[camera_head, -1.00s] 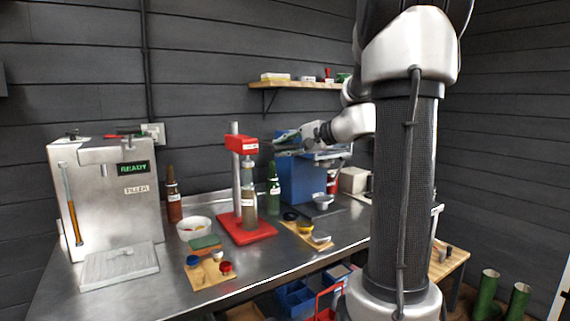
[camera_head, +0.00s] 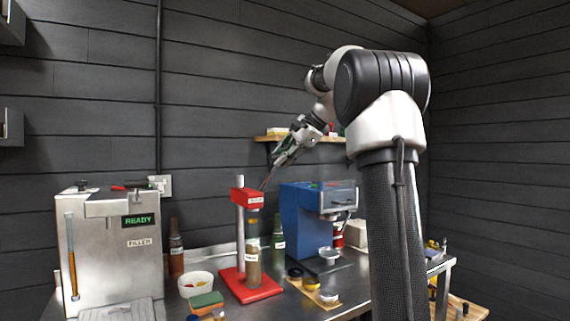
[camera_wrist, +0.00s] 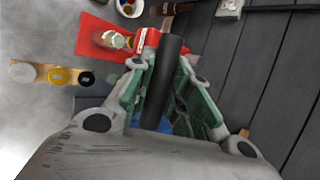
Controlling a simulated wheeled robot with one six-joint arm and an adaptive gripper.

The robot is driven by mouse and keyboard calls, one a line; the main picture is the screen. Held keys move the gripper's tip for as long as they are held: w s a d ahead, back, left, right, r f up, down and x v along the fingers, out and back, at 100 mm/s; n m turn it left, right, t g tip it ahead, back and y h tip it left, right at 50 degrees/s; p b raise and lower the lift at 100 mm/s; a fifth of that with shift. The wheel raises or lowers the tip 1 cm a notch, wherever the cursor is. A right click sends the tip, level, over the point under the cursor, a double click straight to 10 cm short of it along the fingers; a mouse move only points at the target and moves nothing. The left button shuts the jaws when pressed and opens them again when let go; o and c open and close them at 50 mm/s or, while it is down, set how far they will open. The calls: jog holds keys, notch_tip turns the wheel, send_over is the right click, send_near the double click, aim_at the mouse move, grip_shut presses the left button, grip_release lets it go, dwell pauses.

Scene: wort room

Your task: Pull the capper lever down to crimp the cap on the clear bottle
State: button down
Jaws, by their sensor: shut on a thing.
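The red capper (camera_head: 247,197) stands on a red base (camera_head: 262,292) with a grey post. The clear bottle (camera_head: 253,263), with brownish contents, stands upright under its head; it also shows in the wrist view (camera_wrist: 115,40). The cap is too small to make out. The black lever (camera_wrist: 162,85) rises from the capper head, tilted up to the right in the head view. My gripper (camera_head: 275,166) is above and right of the head, shut on the lever. In the wrist view its green-padded fingers (camera_wrist: 165,66) lie on both sides of the lever.
The blue machine (camera_head: 300,222) stands close right of the capper, below my arm. The filler (camera_head: 108,235), showing READY, is at left. A white bowl (camera_head: 195,284), brown bottle (camera_head: 176,255) and green bottle (camera_head: 278,242) stand nearby. A wall shelf (camera_head: 270,138) is behind my gripper.

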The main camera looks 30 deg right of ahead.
jog(key=shift+w+a+r, duration=0.1)
jog(key=shift+w, duration=0.05)
jog(key=c, duration=1.3)
grip_release()
jog(key=shift+w, duration=0.1)
jog(key=v, duration=1.2)
